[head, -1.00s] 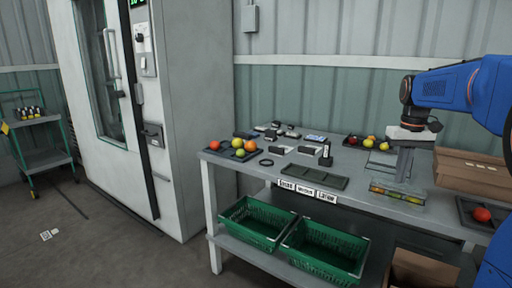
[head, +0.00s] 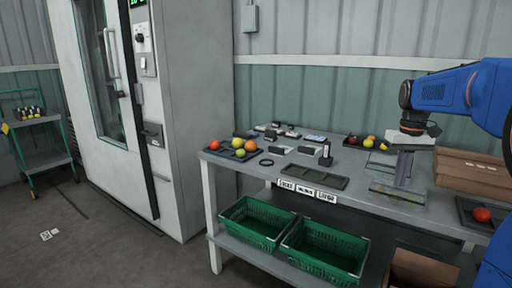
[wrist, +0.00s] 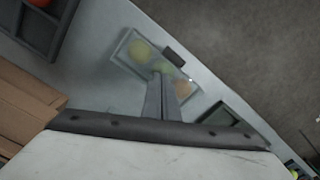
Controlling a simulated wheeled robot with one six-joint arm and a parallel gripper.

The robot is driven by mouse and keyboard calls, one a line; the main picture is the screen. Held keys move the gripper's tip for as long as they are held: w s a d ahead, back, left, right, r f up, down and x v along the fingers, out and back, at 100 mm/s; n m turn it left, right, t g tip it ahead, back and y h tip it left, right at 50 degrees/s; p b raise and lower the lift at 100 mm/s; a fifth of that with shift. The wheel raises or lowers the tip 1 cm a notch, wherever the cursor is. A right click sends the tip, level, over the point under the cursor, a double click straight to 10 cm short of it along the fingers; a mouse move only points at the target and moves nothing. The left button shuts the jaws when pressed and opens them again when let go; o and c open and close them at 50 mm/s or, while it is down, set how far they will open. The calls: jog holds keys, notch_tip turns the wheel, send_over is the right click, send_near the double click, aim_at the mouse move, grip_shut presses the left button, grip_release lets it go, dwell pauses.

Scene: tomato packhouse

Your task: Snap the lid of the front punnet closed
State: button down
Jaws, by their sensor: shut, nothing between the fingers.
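The front punnet (head: 382,190) is a clear, long box near the front edge of the table. In the wrist view the punnet (wrist: 128,48) holds yellow, green and orange tomatoes behind clear plastic, with a dark tab on one long side. The clear lid appears to lie over the tomatoes; I cannot tell whether it is latched. My gripper (head: 403,178) points down over the punnet, shut and empty, its fingers hiding part of it. In the wrist view my gripper (wrist: 161,77) overlaps the punnet's near side; contact is unclear.
Cardboard boxes (head: 470,168) stand right of my gripper, near a dark tray with a red tomato (head: 481,214). An empty dark tray (head: 313,183) lies to the left. Tomato trays sit at the left end and back. Green crates (head: 325,252) are on the lower shelf.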

jog(key=shift+r, duration=0.15)
notch_tip(320, 180, up, 7)
dwell(0.9)
jog(key=s+a+f+t, duration=0.1)
jog(key=s+a+f, duration=0.4)
jog(key=s, duration=0.5)
jog(key=s+a+f+t, duration=0.2)
jog(key=s+a+f, duration=0.3)
jog(key=s+f, duration=0.3)
jog(key=s+a+f+t, duration=0.1)
jog(key=s+a+f, duration=0.4)
jog(key=s, duration=0.7)
notch_tip(320, 180, down, 2)
jog(key=shift+s+a+n+t, duration=0.15)
jog(key=shift+a+n+t, duration=0.25)
